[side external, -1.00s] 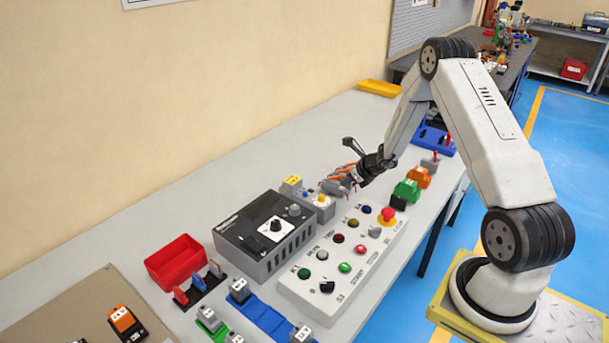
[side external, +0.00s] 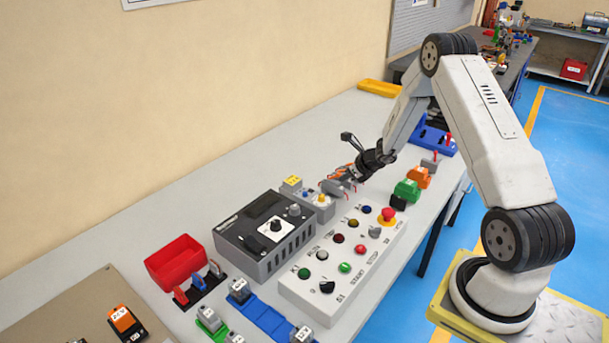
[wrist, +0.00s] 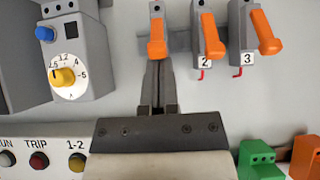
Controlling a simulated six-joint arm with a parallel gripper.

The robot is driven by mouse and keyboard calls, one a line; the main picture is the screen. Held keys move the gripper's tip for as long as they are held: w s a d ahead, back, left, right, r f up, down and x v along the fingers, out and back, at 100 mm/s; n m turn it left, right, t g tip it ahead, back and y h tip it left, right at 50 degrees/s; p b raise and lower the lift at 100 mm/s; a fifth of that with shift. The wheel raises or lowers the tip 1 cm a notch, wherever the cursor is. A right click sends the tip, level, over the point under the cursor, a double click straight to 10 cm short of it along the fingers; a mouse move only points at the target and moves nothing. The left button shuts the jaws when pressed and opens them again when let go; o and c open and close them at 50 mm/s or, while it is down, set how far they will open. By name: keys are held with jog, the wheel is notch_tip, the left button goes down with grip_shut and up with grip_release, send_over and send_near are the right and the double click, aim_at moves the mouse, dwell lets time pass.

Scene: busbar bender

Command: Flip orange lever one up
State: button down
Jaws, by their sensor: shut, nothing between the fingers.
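Three orange levers stand in a row on grey bodies at the top of the wrist view. The leftmost lever, lever one (wrist: 157,36), hangs with its handle toward me. Lever two (wrist: 211,36) and lever three (wrist: 266,32) are to its right, with labels 2 and 3 below them. Lever one's label is hidden behind my gripper (wrist: 158,62). My gripper is shut and empty, its tips right at the lower end of lever one's handle. I cannot tell if they touch. In the side view my gripper (side external: 338,188) is low over the bench and the levers are largely hidden.
A grey box with a yellow knob (wrist: 62,76) stands left of the levers. A white button panel (side external: 343,262) lies in front. Green (wrist: 258,162) and orange blocks are at lower right.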

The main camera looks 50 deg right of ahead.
jog(key=shift+w+r, duration=0.5)
jog(key=shift+r, duration=0.15)
jog(key=shift+w+r, duration=0.55)
jog(key=shift+w, duration=0.2)
jog(key=shift+r, duration=0.2)
jog(key=shift+r, duration=0.55)
jog(key=shift+r, duration=0.15)
notch_tip(320, 180, up, 8)
jog(key=r, duration=0.1)
send_over(326, 180)
jog(key=shift+w+d+f, duration=0.25)
jog(key=shift+w+d, duration=0.1)
jog(key=shift+d, duration=0.05)
